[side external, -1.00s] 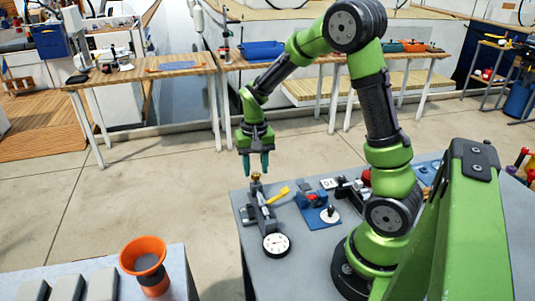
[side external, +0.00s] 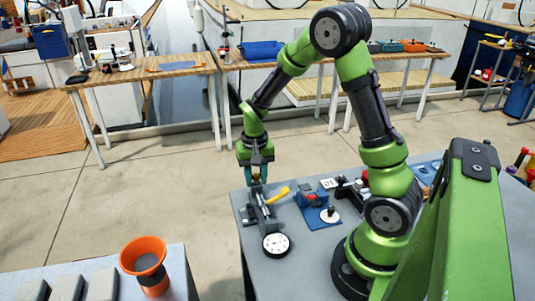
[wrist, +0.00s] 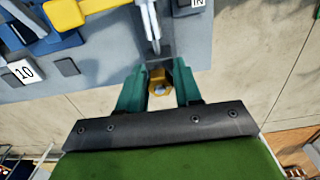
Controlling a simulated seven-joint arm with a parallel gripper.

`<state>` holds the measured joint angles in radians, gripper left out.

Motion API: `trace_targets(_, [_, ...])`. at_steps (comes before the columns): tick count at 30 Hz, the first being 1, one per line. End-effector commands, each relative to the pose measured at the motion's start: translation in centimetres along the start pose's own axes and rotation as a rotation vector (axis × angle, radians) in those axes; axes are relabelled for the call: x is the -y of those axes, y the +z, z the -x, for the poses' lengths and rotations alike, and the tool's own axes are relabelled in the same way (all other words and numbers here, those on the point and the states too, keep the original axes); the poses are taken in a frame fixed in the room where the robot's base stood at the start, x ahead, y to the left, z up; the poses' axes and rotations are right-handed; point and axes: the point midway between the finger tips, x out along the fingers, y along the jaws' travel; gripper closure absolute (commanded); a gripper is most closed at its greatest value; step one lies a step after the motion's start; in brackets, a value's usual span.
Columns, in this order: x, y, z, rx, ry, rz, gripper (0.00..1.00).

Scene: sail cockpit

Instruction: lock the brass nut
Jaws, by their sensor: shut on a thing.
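The brass nut (wrist: 157,88) sits between the two teal fingers of my gripper (wrist: 160,90) in the wrist view. It is a small gold hex piece at the end of a grey metal fixture with a rod (wrist: 151,25). In the side view my gripper (side external: 256,178) is down at the top of the fixture (side external: 262,212), near the table's left back corner. The fingers are shut on the nut, which they hide in the side view. A yellow handle (side external: 279,194) lies beside the fixture; it also shows in the wrist view (wrist: 66,13).
A round white dial (side external: 276,245) is in front of the fixture on the grey table (side external: 305,262). A blue-based device (side external: 318,212) and a white number card (side external: 328,183) stand to the right. An orange funnel-shaped cup (side external: 145,258) stands on a separate front-left table.

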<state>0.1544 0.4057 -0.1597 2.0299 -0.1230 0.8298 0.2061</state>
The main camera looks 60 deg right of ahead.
Motion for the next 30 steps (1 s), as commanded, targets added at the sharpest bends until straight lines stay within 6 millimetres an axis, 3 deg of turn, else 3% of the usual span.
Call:
trace_targets(9, [0.05,-0.01,0.07,0.001,-0.002,-0.361,0.84])
trace_targets(18, [0.03,-0.03,0.09,0.001,-0.003,-0.388,0.83])
trace_targets(22, [0.08,-0.01,0.09,0.001,-0.003,-0.515,0.82])
trace_targets(23, [0.07,-0.02,0.09,0.001,-0.003,-0.56,0.87])
trace_targets(24, [0.06,-0.03,0.09,0.0,-0.002,-0.614,0.97])
trace_targets(30, [0.05,-0.04,0.07,0.0,-0.003,-0.762,0.96])
